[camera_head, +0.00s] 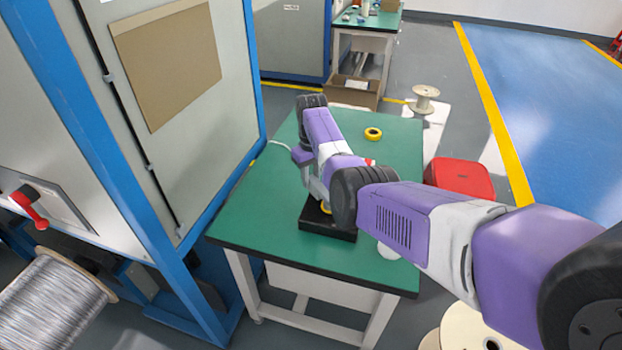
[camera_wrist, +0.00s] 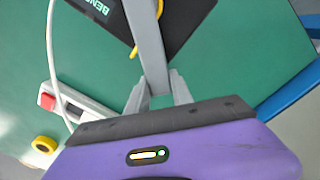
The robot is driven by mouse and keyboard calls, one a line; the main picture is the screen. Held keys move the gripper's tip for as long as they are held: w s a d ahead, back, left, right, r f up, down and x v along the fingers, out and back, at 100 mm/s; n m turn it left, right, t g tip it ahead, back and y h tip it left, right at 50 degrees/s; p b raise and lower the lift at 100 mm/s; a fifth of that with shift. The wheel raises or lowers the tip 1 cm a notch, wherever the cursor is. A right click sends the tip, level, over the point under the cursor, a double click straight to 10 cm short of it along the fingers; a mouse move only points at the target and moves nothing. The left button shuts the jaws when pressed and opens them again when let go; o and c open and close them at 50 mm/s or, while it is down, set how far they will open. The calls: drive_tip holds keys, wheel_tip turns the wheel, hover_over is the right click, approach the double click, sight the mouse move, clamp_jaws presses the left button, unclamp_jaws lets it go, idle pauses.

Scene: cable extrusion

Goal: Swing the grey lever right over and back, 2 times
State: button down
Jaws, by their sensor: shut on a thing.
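The grey lever (camera_wrist: 150,45) is a long flat bar in the wrist view, running from the top edge down between my fingers. My gripper (camera_wrist: 158,92) is shut on the lever, one finger on each side. The black bender base (camera_wrist: 185,22) lies beyond, with part of its white lettering showing. A yellow rod or cable (camera_wrist: 133,50) bends beside the lever. In the head view the black base (camera_head: 328,232) sits on the green table, and my arm hides most of the lever and bender.
The green table (camera_head: 270,215) carries a yellow tape roll (camera_head: 373,133). The wrist view shows a power strip (camera_wrist: 75,107) with a red switch and white cord. A blue-framed cabinet (camera_head: 180,130) stands close at left; a red case (camera_head: 459,178) is at right.

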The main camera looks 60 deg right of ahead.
drive_tip(key=c, duration=1.1)
unclamp_jaws()
drive_tip(key=shift+r, duration=3.9)
